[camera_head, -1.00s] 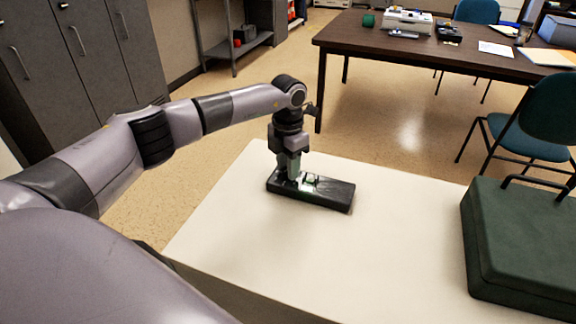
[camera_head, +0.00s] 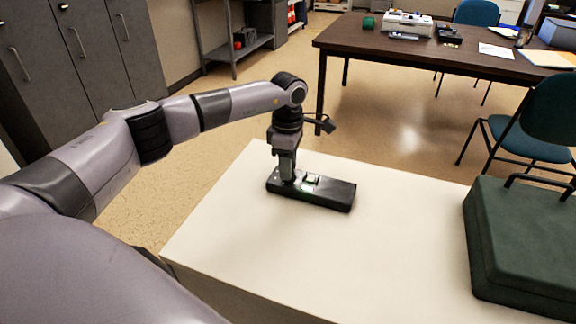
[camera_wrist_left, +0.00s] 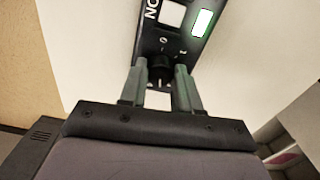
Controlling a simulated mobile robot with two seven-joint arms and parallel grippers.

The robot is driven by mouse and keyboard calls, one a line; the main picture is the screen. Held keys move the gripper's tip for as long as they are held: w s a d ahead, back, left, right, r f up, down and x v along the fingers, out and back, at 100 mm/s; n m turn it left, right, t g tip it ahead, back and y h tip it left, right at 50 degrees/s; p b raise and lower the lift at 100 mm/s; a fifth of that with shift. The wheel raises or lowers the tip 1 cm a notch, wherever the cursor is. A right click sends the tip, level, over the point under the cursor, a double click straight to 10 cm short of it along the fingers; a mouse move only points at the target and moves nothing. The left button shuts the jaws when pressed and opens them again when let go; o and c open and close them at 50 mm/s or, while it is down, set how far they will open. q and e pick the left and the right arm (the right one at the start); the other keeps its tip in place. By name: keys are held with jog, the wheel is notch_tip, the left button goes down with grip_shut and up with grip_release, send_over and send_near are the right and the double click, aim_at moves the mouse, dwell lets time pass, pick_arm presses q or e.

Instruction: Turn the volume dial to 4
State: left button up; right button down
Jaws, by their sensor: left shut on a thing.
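A dark, flat, long device (camera_head: 325,191) lies on the white table, with a pale panel (camera_head: 312,177) on its top. In the left wrist view the device (camera_wrist_left: 185,52) shows a lit greenish-white window (camera_wrist_left: 202,23), a pale square and small white markings. The black volume dial (camera_wrist_left: 160,68) is between the fingertips of my left gripper (camera_wrist_left: 161,74), which is shut on it from above. The gripper (camera_head: 287,177) points down at the device's left part in the head view. The dial's pointer and setting cannot be read. My right gripper is not in view.
The white table (camera_head: 370,245) is clear around the device. A dark green case (camera_head: 520,245) stands at its right end.

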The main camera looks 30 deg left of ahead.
pick_arm(q)
jog(key=m, duration=0.5)
jog(key=shift+b, duration=0.3)
dwell(0.4)
jog(key=o, duration=1.1)
jog(key=shift+c, duration=0.2)
jog(key=shift+r, duration=0.15)
notch_tip(320, 180, up, 7)
